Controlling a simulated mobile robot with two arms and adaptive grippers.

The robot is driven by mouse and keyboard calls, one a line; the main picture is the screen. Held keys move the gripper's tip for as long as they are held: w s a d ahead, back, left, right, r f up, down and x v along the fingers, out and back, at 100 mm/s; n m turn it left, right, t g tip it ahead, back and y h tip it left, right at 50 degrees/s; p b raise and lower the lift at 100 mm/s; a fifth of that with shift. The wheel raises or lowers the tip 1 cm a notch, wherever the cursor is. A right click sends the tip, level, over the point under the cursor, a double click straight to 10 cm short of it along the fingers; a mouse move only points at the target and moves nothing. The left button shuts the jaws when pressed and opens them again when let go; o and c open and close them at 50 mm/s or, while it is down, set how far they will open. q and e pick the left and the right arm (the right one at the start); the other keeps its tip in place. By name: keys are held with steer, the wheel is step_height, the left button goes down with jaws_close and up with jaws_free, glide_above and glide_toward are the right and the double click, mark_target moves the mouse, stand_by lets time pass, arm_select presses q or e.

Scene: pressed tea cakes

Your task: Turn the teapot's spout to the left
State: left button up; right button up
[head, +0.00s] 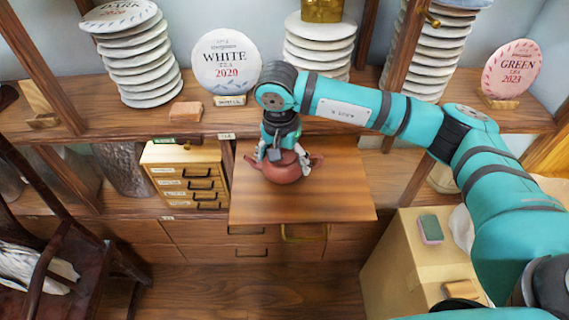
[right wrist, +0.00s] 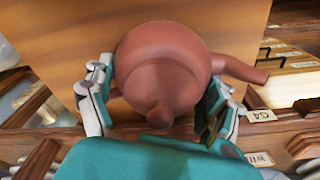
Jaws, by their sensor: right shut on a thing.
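The reddish-brown clay teapot (head: 284,173) stands upright on the wooden pull-out board (head: 305,205), below the shelf. My right gripper (head: 283,161) reaches down over it from above, with a finger on each side of its body. In the right wrist view, the teapot (right wrist: 165,55) sits between the two fingers of the gripper (right wrist: 163,88), which is shut on it. The spout (right wrist: 242,70) points right in that view, toward the drawer box, which is left in the head view. The handle is mostly hidden behind a finger. My left gripper is not in view.
A small drawer box (head: 187,176) stands left of the board. Stacks of tea cakes (head: 135,60) and a white tea disc (head: 226,62) stand on the shelf behind. A cardboard box (head: 415,265) with a sponge (head: 430,229) is at lower right. The board's front is clear.

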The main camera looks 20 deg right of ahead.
steer(key=shift+f, duration=0.15)
steer(key=o, duration=1.1)
